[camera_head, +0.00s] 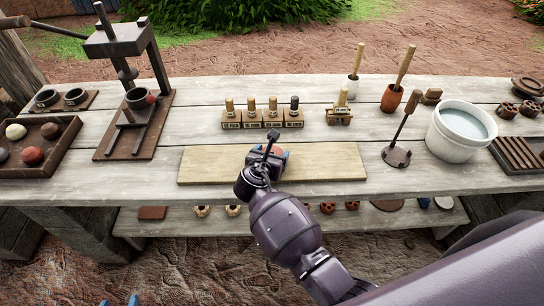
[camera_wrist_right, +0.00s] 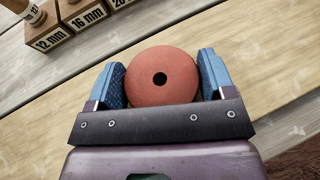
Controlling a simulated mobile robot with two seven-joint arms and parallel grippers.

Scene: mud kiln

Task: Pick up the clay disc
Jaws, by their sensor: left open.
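The clay disc (camera_wrist_right: 165,92) is round and reddish, with a dark hole in its middle. In the right wrist view it sits between the two blue finger pads of my right gripper (camera_wrist_right: 164,80), very close to both; whether they press on it I cannot tell. In the head view my right gripper (camera_head: 278,153) is low over the pale wooden board (camera_head: 215,165), mostly covering the disc. Any gap under the disc is hidden. My left gripper (camera_head: 119,301) shows only its blue fingertips at the bottom edge, apart and empty, in front of the bench.
Labelled stamp blocks (camera_head: 262,118) stand behind the board. A press (camera_head: 135,110) and a tray of balls (camera_head: 35,145) are at left. A white bucket (camera_head: 445,140) and an upright-handled tool (camera_head: 397,155) are at right. The board's left part is clear.

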